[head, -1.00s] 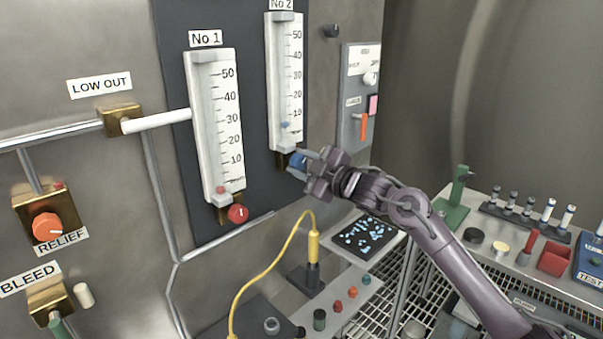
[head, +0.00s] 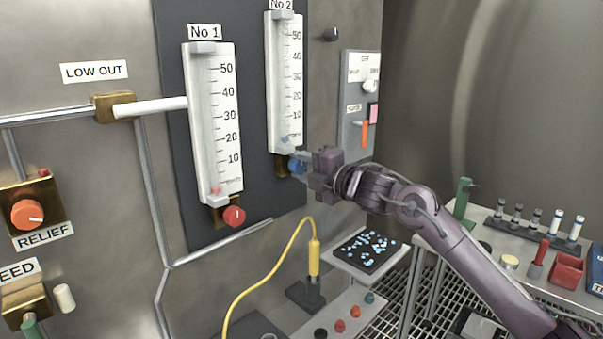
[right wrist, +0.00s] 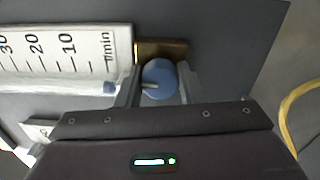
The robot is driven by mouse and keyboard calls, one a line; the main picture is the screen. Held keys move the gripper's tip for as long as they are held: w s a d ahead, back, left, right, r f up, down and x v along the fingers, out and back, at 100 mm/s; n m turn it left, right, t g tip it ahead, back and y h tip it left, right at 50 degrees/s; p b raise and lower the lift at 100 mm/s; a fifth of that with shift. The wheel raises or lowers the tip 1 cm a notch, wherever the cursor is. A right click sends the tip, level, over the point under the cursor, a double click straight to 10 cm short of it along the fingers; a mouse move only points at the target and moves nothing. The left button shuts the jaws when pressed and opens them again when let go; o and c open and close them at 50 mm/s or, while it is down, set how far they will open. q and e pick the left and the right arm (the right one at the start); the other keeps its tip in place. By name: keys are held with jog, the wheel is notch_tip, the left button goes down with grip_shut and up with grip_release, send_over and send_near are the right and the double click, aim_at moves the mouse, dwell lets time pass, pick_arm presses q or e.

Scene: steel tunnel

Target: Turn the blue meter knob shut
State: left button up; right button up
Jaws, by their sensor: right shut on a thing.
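The blue meter knob (head: 295,166) is at the foot of the No 2 flow meter (head: 286,85). It also shows in the right wrist view (right wrist: 158,79), round, with a pale pointer line. My right gripper (head: 303,163) is shut on this knob, one finger on each side of it, and partly hides it in the head view. The No 2 meter's small blue float (head: 284,139) sits near the bottom of its scale; in the wrist view the blue float (right wrist: 110,87) is below the 10 mark. My left gripper is not in view.
The No 1 meter (head: 212,125) with its red knob (head: 234,216) is left of my gripper. A panel with an orange lever (head: 364,134) is to the right. A yellow cable (head: 268,268) and a tray of blue pieces (head: 368,250) lie below.

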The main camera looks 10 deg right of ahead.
jog(key=shift+f+n, duration=0.1)
jog(key=shift+n, duration=0.4)
jog(key=o, duration=1)
jog(key=shift+d, duration=0.1)
